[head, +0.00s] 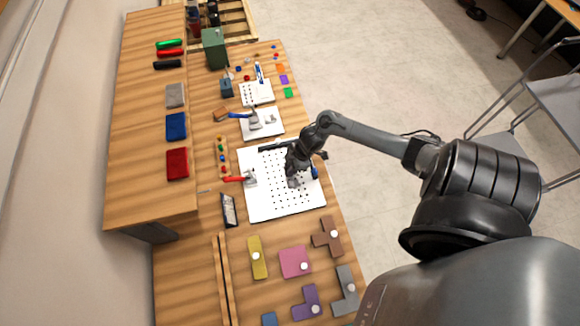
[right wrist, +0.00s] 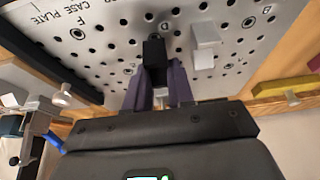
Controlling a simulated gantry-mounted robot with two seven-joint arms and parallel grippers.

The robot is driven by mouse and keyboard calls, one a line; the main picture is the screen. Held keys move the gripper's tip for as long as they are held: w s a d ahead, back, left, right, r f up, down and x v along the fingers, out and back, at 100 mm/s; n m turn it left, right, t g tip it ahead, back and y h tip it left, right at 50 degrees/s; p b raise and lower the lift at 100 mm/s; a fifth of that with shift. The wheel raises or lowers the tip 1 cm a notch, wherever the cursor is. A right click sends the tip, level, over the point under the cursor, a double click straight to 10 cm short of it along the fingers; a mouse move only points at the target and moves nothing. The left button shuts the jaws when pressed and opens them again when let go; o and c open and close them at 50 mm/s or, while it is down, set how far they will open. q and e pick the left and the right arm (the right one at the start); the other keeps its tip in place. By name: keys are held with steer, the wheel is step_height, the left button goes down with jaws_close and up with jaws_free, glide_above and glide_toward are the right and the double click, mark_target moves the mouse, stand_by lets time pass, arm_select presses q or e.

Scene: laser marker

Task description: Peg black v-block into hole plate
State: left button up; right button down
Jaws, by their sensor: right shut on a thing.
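The hole plate (head: 258,205) is a white plate with a grid of dark holes, lying on the wooden bench in the head view. It fills the top of the right wrist view (right wrist: 108,15), with printed letters beside some holes. My right gripper (head: 292,180) is over the middle of the plate. In the right wrist view its purple fingers (right wrist: 160,85) are shut on the black v-block (right wrist: 153,50), which is at the plate's surface among the holes. Whether its pegs are in holes is hidden. My left gripper is not in view.
A light grey block (right wrist: 205,38) stands on the plate beside the black one. A red-handled clamp (head: 248,179) is at the plate's left edge. Coloured flat pieces, including a yellow one (head: 257,258) and a pink one (head: 296,262), lie nearer on the bench.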

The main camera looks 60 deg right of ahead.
steer(key=shift+f+b, duration=0.3)
steer(key=shift+f, duration=0.35)
stand_by(0.5)
steer(key=c, duration=0.9)
jaws_free()
steer(key=p+v, duration=0.1)
steer(key=v, duration=1)
